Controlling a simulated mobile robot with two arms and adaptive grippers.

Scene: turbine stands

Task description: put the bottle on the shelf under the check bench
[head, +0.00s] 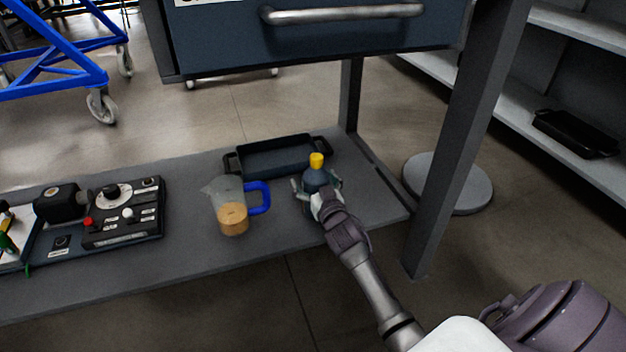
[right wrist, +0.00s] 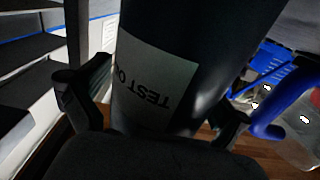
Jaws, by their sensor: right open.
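The dark bottle (head: 315,177) with a yellow cap stands upright on the grey shelf (head: 275,235) under the bench. In the right wrist view the bottle (right wrist: 205,60) fills the middle, with a pale label reading "TEST" and more text partly hidden. My right gripper (head: 318,192) is open at the bottle, with one finger on each side of it. In the right wrist view the fingers of my right gripper (right wrist: 157,108) flank the bottle; whether they touch it I cannot tell. My left gripper is not in view.
A jug with a blue handle (head: 232,212) and amber contents stands left of the bottle. A dark tray (head: 280,157) lies behind it. A control box (head: 125,215) sits further left. A bench leg (head: 462,140) rises at right. The drawer (head: 330,45) hangs above.

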